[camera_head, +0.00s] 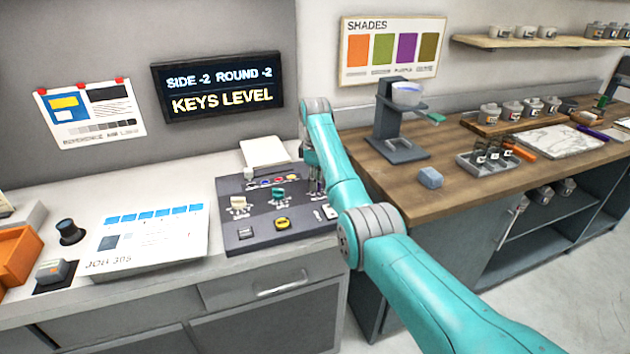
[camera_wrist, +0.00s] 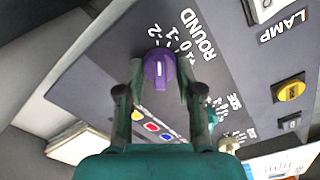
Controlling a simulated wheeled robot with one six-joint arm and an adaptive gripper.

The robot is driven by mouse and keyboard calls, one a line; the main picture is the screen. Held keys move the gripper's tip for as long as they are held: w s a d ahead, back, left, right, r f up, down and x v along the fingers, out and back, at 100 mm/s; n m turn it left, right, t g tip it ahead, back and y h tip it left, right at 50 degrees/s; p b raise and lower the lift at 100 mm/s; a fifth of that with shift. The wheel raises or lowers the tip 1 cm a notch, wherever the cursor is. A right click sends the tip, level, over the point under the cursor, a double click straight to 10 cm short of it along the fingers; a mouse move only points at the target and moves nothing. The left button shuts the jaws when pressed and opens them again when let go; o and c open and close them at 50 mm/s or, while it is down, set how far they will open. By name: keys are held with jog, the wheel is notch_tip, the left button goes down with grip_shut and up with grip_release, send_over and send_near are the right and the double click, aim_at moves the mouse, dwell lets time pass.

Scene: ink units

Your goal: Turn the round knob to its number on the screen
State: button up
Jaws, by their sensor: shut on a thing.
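The round knob (camera_wrist: 160,70) is purple with a white line on it, and the lettering ROUND (camera_wrist: 198,36) with a number scale lies beside it in the wrist view. My gripper (camera_wrist: 160,85) is shut on this knob, one finger on each side. The white line runs nearly up and down in the wrist view, close to the -2 end of the scale; its exact number I cannot tell. In the head view my gripper (camera_head: 317,188) is at the right end of the dark control panel (camera_head: 262,219), and the knob is hidden. The screen (camera_head: 218,87) reads "SIDE -2 ROUND -2" and "KEYS LEVEL".
The panel also carries a teal knob (camera_head: 278,194), a pale knob (camera_head: 238,203), a yellow button (camera_head: 283,223) and small coloured buttons. A job sheet (camera_head: 150,235) lies left of it. The wooden bench (camera_head: 450,190) with a grey stand (camera_head: 398,130) is to the right.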

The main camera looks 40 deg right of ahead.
jog(key=shift+n, duration=0.6)
jog(key=o, duration=1.2)
jog(key=shift+c, duration=0.2)
jog(key=shift+r, duration=3.75)
